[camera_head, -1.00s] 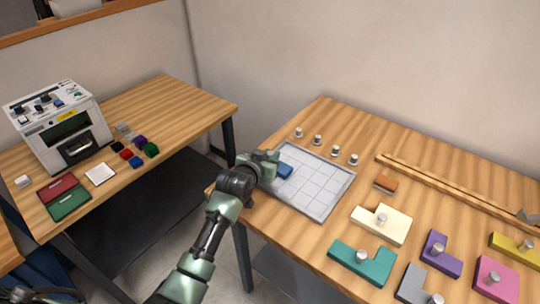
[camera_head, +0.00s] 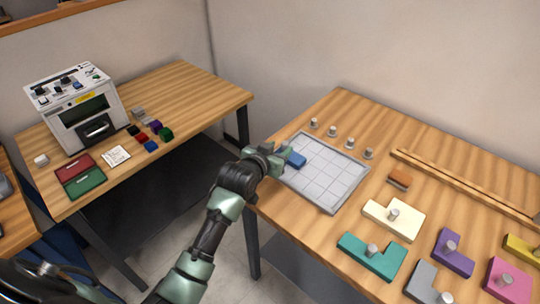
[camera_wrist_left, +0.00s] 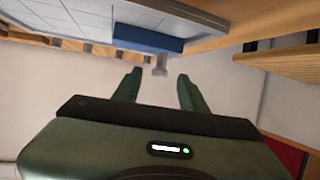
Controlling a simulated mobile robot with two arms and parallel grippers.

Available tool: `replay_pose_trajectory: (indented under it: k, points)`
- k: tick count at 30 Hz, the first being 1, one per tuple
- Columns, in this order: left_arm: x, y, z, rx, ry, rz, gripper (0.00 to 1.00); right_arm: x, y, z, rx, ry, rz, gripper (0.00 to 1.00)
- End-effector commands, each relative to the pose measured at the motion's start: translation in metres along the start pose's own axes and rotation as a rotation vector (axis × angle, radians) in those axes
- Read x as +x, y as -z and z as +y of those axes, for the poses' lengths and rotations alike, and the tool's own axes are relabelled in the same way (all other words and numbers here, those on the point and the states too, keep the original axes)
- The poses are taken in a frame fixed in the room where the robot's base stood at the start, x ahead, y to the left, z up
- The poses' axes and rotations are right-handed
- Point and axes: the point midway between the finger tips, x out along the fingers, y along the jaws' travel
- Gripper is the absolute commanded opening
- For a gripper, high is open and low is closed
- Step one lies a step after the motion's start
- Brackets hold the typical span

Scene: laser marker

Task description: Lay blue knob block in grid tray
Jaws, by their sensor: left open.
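The grid tray (camera_head: 330,187) is a pale grey square with raised grid lines on the right-hand table. The blue knob block (camera_head: 296,160) lies in its left corner area, partly hidden by my left gripper (camera_head: 280,155). In the left wrist view the blue block (camera_wrist_left: 148,40) shows at the edge of the tray (camera_wrist_left: 70,22), with its small grey knob (camera_wrist_left: 160,66) sticking out. My left gripper (camera_wrist_left: 157,88) is open, its fingertips on either side of and just short of the knob, with nothing held. My right gripper is not in view.
Several knobbed blocks lie right of the tray, including cream (camera_head: 410,225) and teal (camera_head: 372,262). Several grey pegs (camera_head: 333,131) line the tray's back edge. A wooden rail (camera_head: 460,184) runs behind. The left table holds a white machine (camera_head: 80,105) and small coloured blocks.

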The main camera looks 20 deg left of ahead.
Motion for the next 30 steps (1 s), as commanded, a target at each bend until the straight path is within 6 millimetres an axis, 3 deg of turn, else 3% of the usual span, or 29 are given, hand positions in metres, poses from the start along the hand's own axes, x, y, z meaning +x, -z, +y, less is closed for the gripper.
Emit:
replay_pose_trajectory:
  k: [6,12,30]
  points:
    - [-0.044,-0.001,0.000,0.001,0.000,0.000,0.42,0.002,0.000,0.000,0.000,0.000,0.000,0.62]
    - [-0.068,-0.001,0.000,0.000,0.000,0.000,0.42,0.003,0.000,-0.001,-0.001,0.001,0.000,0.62]
    - [-0.074,0.000,0.000,0.000,0.000,-0.001,0.42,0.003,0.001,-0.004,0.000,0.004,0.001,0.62]
